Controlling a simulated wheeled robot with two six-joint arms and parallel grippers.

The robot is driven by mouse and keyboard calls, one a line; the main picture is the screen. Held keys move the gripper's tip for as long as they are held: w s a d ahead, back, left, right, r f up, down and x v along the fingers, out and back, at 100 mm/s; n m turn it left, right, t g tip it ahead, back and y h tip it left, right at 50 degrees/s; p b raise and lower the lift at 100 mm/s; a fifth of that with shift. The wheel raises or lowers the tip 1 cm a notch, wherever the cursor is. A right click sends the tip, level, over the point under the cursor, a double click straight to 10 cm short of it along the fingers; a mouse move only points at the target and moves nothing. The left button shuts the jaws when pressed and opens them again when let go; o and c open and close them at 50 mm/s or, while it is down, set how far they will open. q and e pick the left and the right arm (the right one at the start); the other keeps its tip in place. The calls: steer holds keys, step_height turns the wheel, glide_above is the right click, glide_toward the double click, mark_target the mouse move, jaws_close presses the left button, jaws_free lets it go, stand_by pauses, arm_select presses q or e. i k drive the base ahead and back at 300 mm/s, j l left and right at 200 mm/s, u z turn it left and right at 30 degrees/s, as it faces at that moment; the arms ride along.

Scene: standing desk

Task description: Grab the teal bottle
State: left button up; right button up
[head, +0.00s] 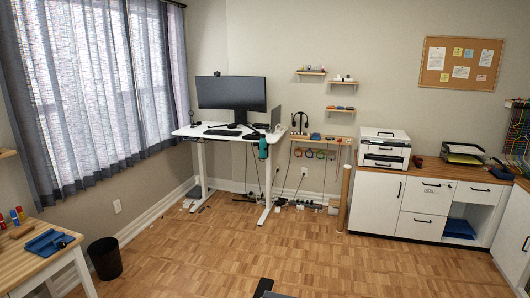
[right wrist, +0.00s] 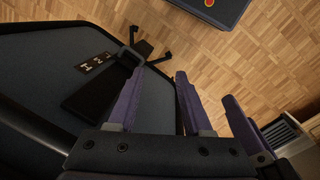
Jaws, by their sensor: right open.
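The teal bottle (head: 263,148) is small and far off in the head view. It shows at the front right edge of the white standing desk (head: 186,132), just below the desktop level. I cannot tell what holds it there. My right gripper (right wrist: 206,88) shows in the right wrist view with its purple fingers apart and nothing between them. The bottle is not in the right wrist view, and the gripper is far from it. My left gripper is in neither view.
A monitor (head: 232,93) and keyboard stand on the desk. Cables and power strips lie on the floor by the wall. A brown post (head: 345,198) stands right of the desk, beside the white cabinets (head: 375,205). A black bin (head: 104,258) stands left. The middle parquet floor is clear.

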mark_target(263, 144)
steer(key=i+j, duration=0.1)
steer(key=j, duration=0.25)
steer(key=i+j, duration=0.1)
steer(key=j, duration=0.2)
steer(key=i+j, duration=0.1)
steer(key=j, duration=0.25)
steer(key=i+j, duration=0.1)
steer(key=j, duration=0.2)
steer(key=i+j, duration=0.7)
steer(key=i+j+z, duration=0.15)
steer(key=i+j, duration=0.6)
steer(key=i, duration=0.9)
steer(key=i+j+z, duration=0.1)
steer(key=i, duration=0.8)
steer(key=i+l+z, duration=0.1)
steer(key=i+l, duration=1.1)
steer(key=l, duration=0.15)
steer(key=i+l, duration=0.1)
steer(key=l, duration=0.1)
